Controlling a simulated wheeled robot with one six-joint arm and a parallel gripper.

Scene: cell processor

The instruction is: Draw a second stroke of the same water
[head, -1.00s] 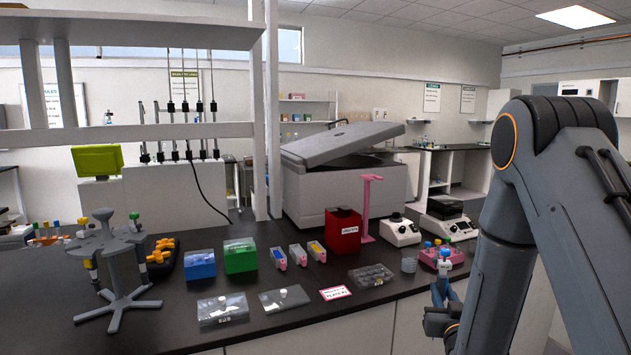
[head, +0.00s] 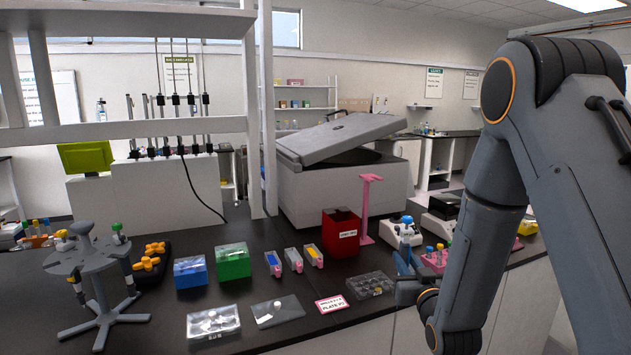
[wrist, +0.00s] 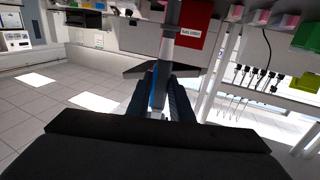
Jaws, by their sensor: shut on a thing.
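My gripper (head: 405,278) is shut on a pipette with a blue top (head: 407,229), held roughly upright above the bench's front right part. In the wrist view the two dark fingers (wrist: 165,98) close around the pipette, and its grey shaft (wrist: 168,42) runs toward the top of the picture. The pipette's lower end is hidden in the head view. I cannot see any water or its container; that spot lies behind my gripper and arm. A clear multi-well plate (head: 371,285) lies just left of my gripper.
A pink tube rack (head: 434,261) stands right of my gripper, partly behind my arm. A red bin (head: 341,238) and pink stand (head: 368,210) are behind the plate. Blue (head: 190,272) and green (head: 233,262) boxes and a pipette stand (head: 92,262) are further left.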

